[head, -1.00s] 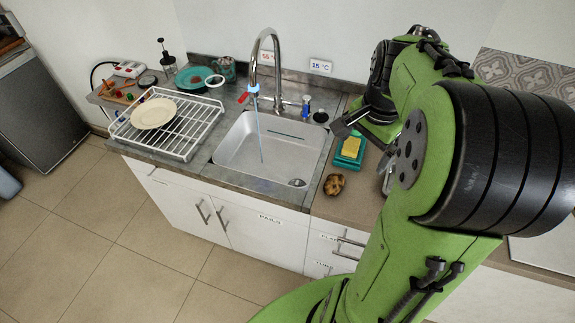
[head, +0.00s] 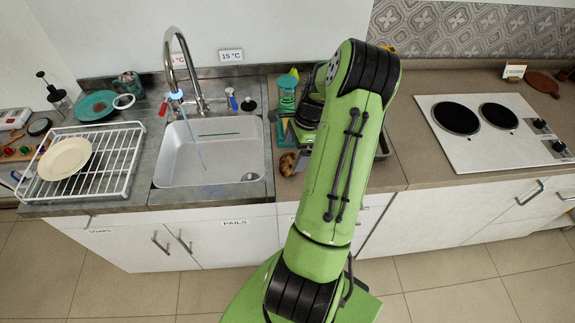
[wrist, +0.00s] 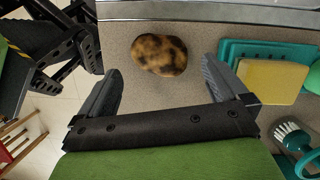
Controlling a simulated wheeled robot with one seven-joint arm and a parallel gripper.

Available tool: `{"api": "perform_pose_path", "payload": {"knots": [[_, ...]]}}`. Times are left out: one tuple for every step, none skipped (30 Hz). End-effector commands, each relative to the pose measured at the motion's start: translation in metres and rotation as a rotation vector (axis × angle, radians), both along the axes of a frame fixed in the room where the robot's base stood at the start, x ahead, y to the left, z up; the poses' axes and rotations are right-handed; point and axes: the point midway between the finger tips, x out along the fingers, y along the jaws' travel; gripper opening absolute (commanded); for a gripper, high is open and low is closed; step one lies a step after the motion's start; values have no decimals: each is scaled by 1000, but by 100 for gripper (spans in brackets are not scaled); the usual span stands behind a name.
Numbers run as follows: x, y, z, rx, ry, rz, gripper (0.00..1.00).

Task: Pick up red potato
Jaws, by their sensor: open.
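A mottled potato, brown with dark patches (wrist: 159,54), lies on the counter in the wrist view, ahead of and between my fingertips. It looks brown rather than red. In the head view the potato (head: 287,163) shows just right of the sink, partly hidden by my arm. My gripper (wrist: 161,80) is open and empty, with one finger on each side of the potato's near end, not visibly touching it. In the head view my arm hides most of the gripper.
A teal tray (wrist: 232,50) with a yellow sponge (wrist: 270,81) lies right of the potato; a scrub brush (wrist: 293,140) is nearby. The sink (head: 210,150) with running faucet is to the left. A dish rack (head: 112,160) and stove (head: 480,145) stand further off.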

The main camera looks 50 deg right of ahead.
Motion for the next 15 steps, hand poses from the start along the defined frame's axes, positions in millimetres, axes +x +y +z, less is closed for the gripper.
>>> {"api": "perform_pose_path", "payload": {"knots": [[1,3,-8,5,1,1,100],[1,4,-13,5,2,1,100],[3,6,-21,5,2,2,100],[4,7,-27,7,2,3,100],[5,9,-32,4,1,3,100],[6,10,-39,5,2,2,100],[6,11,-43,4,2,2,100],[7,11,-46,3,1,2,100],[7,12,-48,2,1,2,100],[8,12,-49,2,0,2,100],[8,12,-50,0,0,2,100],[8,12,-49,0,1,1,100],[8,12,-49,0,1,1,100],[8,12,-49,0,1,1,100],[8,12,-49,0,1,1,100]]}}
